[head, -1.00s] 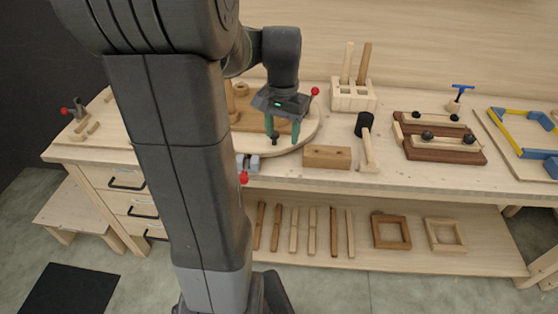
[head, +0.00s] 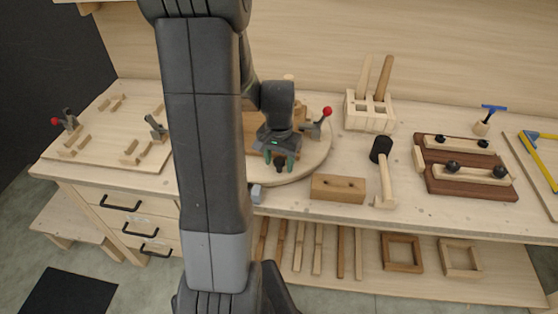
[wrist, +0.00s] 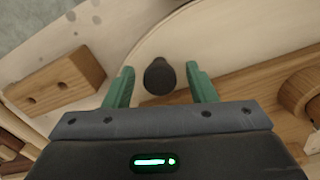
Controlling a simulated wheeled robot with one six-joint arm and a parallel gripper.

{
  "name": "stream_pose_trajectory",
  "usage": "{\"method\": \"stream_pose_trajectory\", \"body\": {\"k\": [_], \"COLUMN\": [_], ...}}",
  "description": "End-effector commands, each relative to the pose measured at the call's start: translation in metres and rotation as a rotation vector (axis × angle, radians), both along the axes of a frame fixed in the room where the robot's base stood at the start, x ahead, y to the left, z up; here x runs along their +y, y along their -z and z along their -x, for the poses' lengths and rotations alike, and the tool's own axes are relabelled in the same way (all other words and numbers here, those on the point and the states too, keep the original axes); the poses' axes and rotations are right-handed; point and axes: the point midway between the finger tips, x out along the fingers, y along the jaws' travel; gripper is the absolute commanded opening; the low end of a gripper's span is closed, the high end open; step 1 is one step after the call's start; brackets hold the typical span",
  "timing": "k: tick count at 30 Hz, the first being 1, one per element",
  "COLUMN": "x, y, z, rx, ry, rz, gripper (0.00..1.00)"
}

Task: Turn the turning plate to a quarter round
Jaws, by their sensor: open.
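The turning plate (head: 318,155) is a round, pale wooden disc on the bench, partly hidden behind my arm. A dark upright knob (wrist: 159,76) stands near its front rim. In the wrist view, the plate's pale surface (wrist: 215,42) fills the upper right. My gripper (head: 279,164) is open over the front of the plate, its green fingers pointing down. In the wrist view, my gripper (wrist: 160,85) has one finger on each side of the knob, with gaps showing on both sides.
A brown board lies on the plate, with a red-tipped clamp (head: 320,120) at its right. A wooden block with holes (head: 338,188) lies just in front of the plate. A grey fitting (head: 256,193) sits at the front left.

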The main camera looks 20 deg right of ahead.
Motion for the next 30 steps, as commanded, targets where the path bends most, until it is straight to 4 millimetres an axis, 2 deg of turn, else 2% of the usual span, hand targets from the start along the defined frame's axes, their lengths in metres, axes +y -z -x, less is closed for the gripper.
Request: {"method": "stream_pose_trajectory", "body": {"k": [11,19,30], "x": [0.0002,0.0001,-0.0016], "y": [0.0061,0.0059,0.0058], "z": [0.0003,0.0002,0.0003], "rx": [0.000,0.000,-0.001], "ry": [0.000,0.000,-0.022], "rz": [0.000,0.000,0.001], "gripper": [0.51,0.00,0.00]}}
